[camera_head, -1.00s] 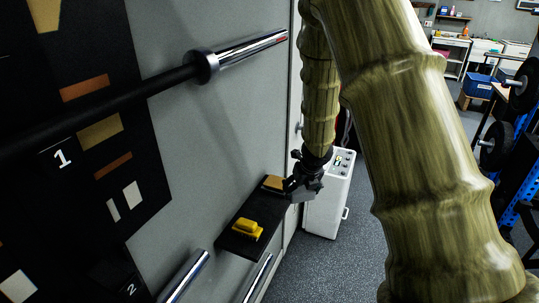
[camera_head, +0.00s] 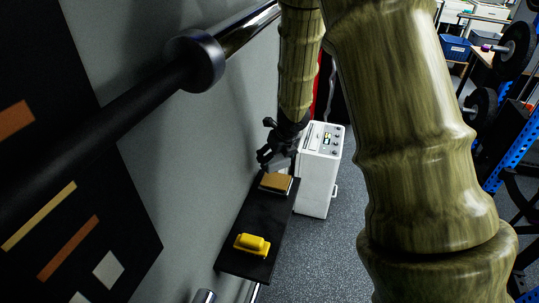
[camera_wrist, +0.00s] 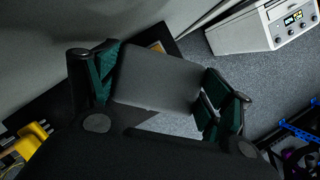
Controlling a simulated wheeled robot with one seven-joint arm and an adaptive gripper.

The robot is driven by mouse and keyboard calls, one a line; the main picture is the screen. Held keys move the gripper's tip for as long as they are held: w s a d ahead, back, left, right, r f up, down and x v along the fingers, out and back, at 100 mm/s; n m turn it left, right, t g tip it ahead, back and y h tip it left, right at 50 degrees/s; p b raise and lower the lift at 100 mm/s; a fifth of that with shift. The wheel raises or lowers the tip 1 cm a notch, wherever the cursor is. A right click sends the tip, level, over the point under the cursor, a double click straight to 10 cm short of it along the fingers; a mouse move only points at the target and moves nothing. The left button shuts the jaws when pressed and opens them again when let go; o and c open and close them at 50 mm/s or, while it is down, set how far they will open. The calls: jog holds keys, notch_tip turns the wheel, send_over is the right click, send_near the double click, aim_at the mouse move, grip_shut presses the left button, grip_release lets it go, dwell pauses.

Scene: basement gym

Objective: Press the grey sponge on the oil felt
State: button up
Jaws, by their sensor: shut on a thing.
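The grey sponge (camera_wrist: 160,78) is a flat, rounded block held between the green-padded fingers of my gripper (camera_wrist: 157,88) in the wrist view. In the head view my gripper (camera_head: 276,155) hangs over the far end of a black shelf. A brown pad in a shallow pale-edged holder, which looks like the oil felt (camera_head: 275,182), lies just below it. In the wrist view the sponge hides most of this pad, leaving a tan corner (camera_wrist: 157,47). I cannot tell whether sponge and felt touch.
A yellow block (camera_head: 252,243) sits on the near part of the black shelf (camera_head: 262,216). A white cabinet with a control panel (camera_head: 318,170) stands just beyond the shelf.

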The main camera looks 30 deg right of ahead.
aim_at(278, 170)
jog(key=shift+s+d+f+b, duration=0.1)
jog(key=shift+s+f+b, duration=0.2)
jog(key=shift+s, duration=0.2)
jog(key=shift+s+f+b, duration=0.2)
jog(key=shift+s+b, duration=0.1)
jog(key=shift+s, duration=0.2)
jog(key=shift+s+f+b, duration=0.25)
jog(key=shift+b, duration=0.15)
jog(key=b+x, duration=0.1)
jog(key=x, duration=0.1)
jog(key=w+b+x, duration=0.1)
jog(key=x, duration=0.2)
jog(key=shift+w+r, duration=0.1)
jog(key=shift+r, duration=0.05)
jog(key=shift+s+r, duration=0.3)
jog(key=shift+s, duration=0.2)
jog(key=shift+s+r, duration=0.25)
jog(key=shift+s, duration=0.25)
jog(key=shift+w+f, duration=0.5)
jog(key=shift+w, duration=0.15)
jog(key=shift+s+r, duration=0.25)
jog(key=shift+s, duration=0.15)
jog(key=shift+w+f, duration=0.25)
jog(key=shift+s, duration=0.1)
jog(key=shift+b, duration=0.3)
